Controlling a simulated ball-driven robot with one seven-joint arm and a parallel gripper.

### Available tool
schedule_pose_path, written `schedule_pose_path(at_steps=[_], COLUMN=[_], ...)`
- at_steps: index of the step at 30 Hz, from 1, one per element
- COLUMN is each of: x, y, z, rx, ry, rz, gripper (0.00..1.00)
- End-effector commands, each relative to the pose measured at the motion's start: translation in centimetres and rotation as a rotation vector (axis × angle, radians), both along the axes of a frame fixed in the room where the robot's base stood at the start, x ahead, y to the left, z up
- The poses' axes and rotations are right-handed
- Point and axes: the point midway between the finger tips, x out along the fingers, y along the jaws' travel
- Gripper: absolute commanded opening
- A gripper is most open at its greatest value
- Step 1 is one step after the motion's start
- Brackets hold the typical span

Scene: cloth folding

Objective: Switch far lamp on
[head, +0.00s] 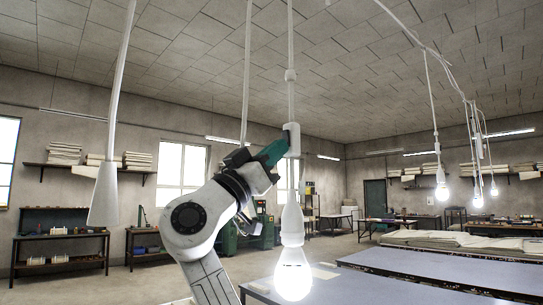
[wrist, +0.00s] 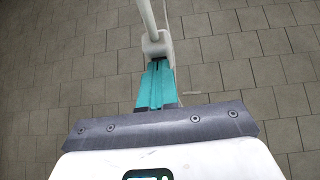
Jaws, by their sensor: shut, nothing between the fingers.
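A hanging lamp with a glowing bulb (head: 293,275) is in the middle of the head view, under a white socket. Higher on its cord is a small white switch box (head: 292,139). My gripper (head: 283,148) is shut, its teal fingertips at the box and seemingly touching it. In the wrist view the shut teal fingers (wrist: 157,88) end right at the white box (wrist: 156,43). I cannot tell which is the far lamp.
Several lit bulbs hang at the right, one of them a near one (head: 442,192). A long table with a grey top (head: 430,270) stands at the lower right, with folded cloth (head: 440,239) behind it. Workbenches line the walls. Air between the left and middle cords holds my arm.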

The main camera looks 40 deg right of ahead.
Motion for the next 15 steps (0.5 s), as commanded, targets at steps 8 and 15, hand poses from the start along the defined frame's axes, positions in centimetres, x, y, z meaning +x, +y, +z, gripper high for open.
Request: schedule_pose_path(at_steps=[8,15], x=[0.1,0.1], y=[0.5,3.5], z=[-0.3,-3.0], rx=[0.001,0.0], ry=[0.0,0.001], rz=[0.002,0.004], gripper=[0.0,0.0])
